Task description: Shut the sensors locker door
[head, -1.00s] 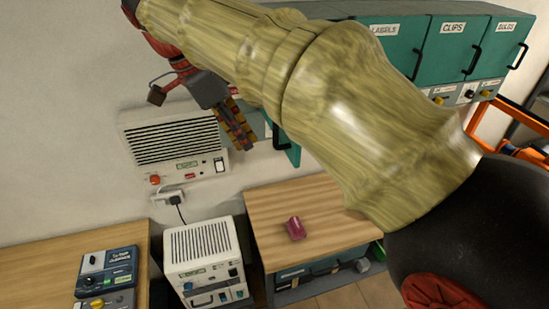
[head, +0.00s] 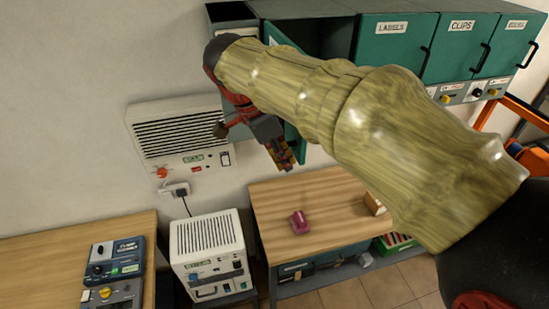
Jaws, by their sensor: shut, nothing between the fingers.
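A teal locker door (head: 287,44) in the wall row stands open, swung out toward me. A white label shows at its edge, but I cannot read it. Beside it is the dark open inside of its locker (head: 332,38). My arm covers the door's middle; a lower part of the teal door shows below the arm. My gripper (head: 285,167) has its striped fingers shut, pointing down, just left of that lower part. I cannot tell whether they touch.
Shut lockers marked LABELS (head: 392,45) and CLIPS (head: 459,48) are to the right. A white wall unit (head: 178,135) is left of the gripper. Below are a wooden bench (head: 270,207) with a pink object (head: 299,222) and a white charger-like box (head: 207,255).

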